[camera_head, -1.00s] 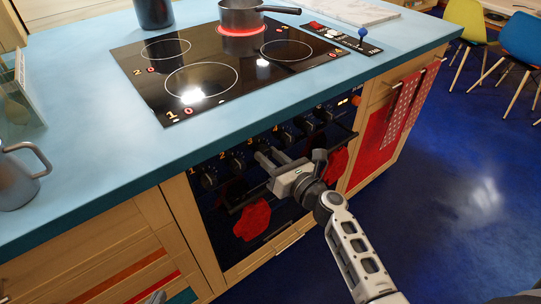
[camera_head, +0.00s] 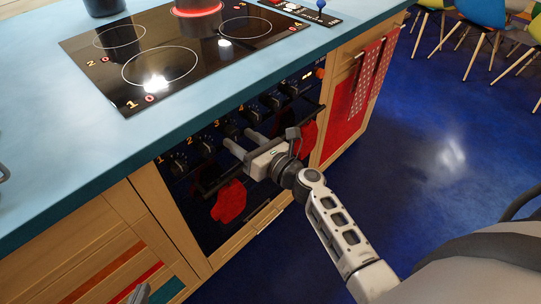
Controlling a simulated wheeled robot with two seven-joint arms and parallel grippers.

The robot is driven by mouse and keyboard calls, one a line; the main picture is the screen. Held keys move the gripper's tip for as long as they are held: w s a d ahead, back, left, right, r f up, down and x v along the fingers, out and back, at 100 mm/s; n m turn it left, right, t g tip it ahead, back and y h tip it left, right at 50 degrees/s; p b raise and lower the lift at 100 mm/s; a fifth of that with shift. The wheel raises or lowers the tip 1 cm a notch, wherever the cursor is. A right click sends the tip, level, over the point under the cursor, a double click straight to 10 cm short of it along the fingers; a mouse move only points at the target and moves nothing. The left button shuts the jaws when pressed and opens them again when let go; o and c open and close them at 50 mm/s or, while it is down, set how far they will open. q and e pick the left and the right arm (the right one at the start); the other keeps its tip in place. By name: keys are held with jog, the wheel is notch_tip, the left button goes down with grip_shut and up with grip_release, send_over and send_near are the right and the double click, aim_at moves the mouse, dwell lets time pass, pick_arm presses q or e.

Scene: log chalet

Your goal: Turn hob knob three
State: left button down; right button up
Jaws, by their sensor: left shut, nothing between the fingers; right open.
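The oven front below the hob carries a row of dark knobs with orange numbers. Knob three (camera_head: 229,129) is between knob two (camera_head: 206,147) and knob four (camera_head: 253,114). My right gripper (camera_head: 237,138) points at the panel with its two fingers spread and nothing visible between them. Its fingertips are close to knob three, just below and right of it in the picture; I cannot tell whether they touch it. Only the tip of my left gripper (camera_head: 140,294) shows, at the bottom left edge, shut and far from the knobs.
A rail with red oven mitts (camera_head: 229,201) runs below the knobs. The blue worktop (camera_head: 60,170) overhangs the panel. The black glass hob (camera_head: 185,45) has a glowing red ring (camera_head: 197,8). A patterned towel (camera_head: 366,80) hangs at the right.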

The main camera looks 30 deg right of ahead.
jog(key=b+v, duration=0.1)
jog(key=v, duration=1.3)
jog(key=shift+s, duration=0.2)
jog(key=s+a+f+m+g+h, duration=0.1)
jog(key=s+a+f+m+g, duration=0.2)
jog(key=m, duration=1.4)
jog(key=s+a+f+m+g+h+p, duration=0.1)
jog(key=s+a+m, duration=0.4)
jog(key=m, duration=1.3)
jog(key=shift+s+f+g+h, duration=0.6)
jog(key=shift+f+g, duration=0.3)
